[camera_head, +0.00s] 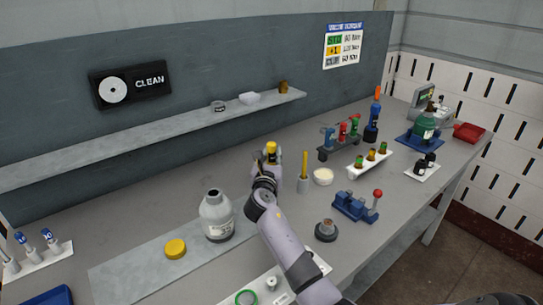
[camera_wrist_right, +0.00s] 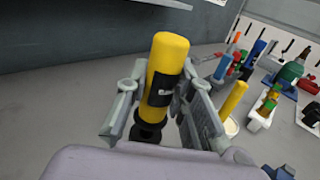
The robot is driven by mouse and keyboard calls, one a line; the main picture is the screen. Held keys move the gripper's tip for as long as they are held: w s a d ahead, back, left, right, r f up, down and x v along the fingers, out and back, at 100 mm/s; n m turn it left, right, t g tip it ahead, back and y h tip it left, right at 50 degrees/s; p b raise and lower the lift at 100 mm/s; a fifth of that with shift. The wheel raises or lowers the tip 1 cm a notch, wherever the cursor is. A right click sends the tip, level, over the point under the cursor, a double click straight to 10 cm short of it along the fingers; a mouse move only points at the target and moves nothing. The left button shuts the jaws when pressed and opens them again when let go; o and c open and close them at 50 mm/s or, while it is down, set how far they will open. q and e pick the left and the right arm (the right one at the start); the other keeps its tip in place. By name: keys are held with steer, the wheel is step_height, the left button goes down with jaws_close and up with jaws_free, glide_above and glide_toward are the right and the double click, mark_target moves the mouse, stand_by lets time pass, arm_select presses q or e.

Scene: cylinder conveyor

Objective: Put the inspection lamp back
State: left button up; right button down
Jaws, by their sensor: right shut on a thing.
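The inspection lamp appears to be the yellow cylinder with a black band and black lower end (camera_wrist_right: 168,58), seen in the right wrist view; its yellow top (camera_head: 271,148) also shows in the head view. My right gripper (camera_wrist_right: 164,92) is shut around its middle, one finger on each side, and holds it roughly upright. In the head view my right gripper (camera_head: 268,162) is over the middle of the bench, behind the grey bottle. I cannot tell whether the lamp's lower end touches the bench. My left gripper is not in view.
A grey cup with a yellow stick (camera_head: 304,170) and a cream dish (camera_head: 323,177) stand just right of the gripper. A grey bottle (camera_head: 217,218), a yellow lid (camera_head: 175,249), a dark round stand (camera_head: 326,230) and a blue vise (camera_head: 352,207) are nearer. A shelf (camera_head: 150,137) runs behind.

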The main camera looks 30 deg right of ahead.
mark_target(271, 149)
steer(key=shift+f+b, duration=0.75)
steer(key=shift+f, duration=0.45)
steer(key=c, duration=1.3)
jaws_free()
step_height(271, 149, up, 6)
steer(key=p, duration=0.7)
